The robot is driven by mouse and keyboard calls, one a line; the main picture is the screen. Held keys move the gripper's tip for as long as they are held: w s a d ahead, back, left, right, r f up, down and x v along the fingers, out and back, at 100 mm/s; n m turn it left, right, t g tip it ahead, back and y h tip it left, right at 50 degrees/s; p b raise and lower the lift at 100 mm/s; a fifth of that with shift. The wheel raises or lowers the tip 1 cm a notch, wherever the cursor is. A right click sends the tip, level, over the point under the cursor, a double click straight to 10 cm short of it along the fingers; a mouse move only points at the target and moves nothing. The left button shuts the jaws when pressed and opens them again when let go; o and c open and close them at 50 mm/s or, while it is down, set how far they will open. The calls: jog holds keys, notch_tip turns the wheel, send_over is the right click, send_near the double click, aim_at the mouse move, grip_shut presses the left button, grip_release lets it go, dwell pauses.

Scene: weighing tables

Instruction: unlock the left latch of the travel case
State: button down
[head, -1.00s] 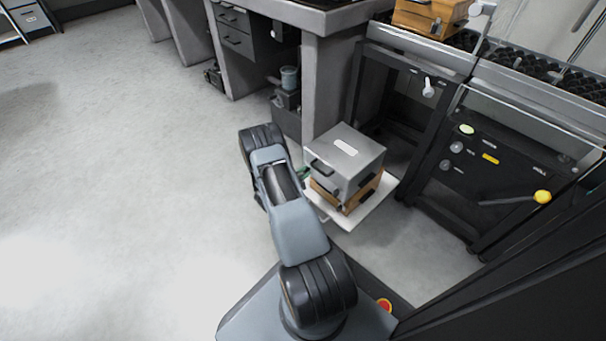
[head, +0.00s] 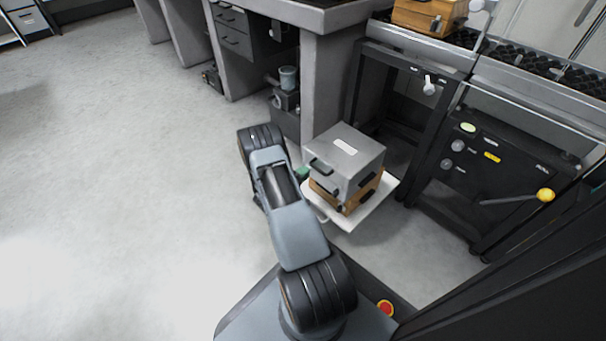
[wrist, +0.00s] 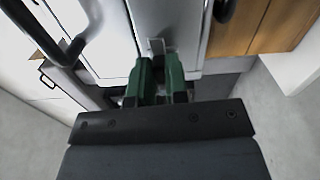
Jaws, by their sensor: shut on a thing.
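The travel case (head: 358,150) is a silver-grey box with a pale label on its lid and a dark handle (head: 321,165) on its front. In the head view, my gripper (head: 301,174) shows as a bit of green at the case's left side, mostly hidden behind my arm.
A white platform (head: 348,222) lies under the stacked boxes. A grey table leg (head: 322,95) stands close behind the case. A black frame with a yellow-knobbed lever (head: 545,195) stands to the right. The floor (head: 110,190) on the left is clear.

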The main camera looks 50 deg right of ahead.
jog(key=shift+m, duration=0.4)
dwell(0.3)
jog(key=c, duration=1.1)
grip_release()
jog(key=shift+w+a+f+p, duration=0.15)
jog(key=shift+a+p, duration=0.55)
jog(key=shift+a, duration=1.6)
jog(key=shift+w+a+r+p, duration=0.15)
jog(key=shift+a+p, duration=0.5)
jog(key=shift+a, duration=1.65)
jog(key=shift+w+a+f+p, duration=0.15)
jog(key=shift+a+p, duration=0.55)
jog(key=shift+a, duration=1.6)
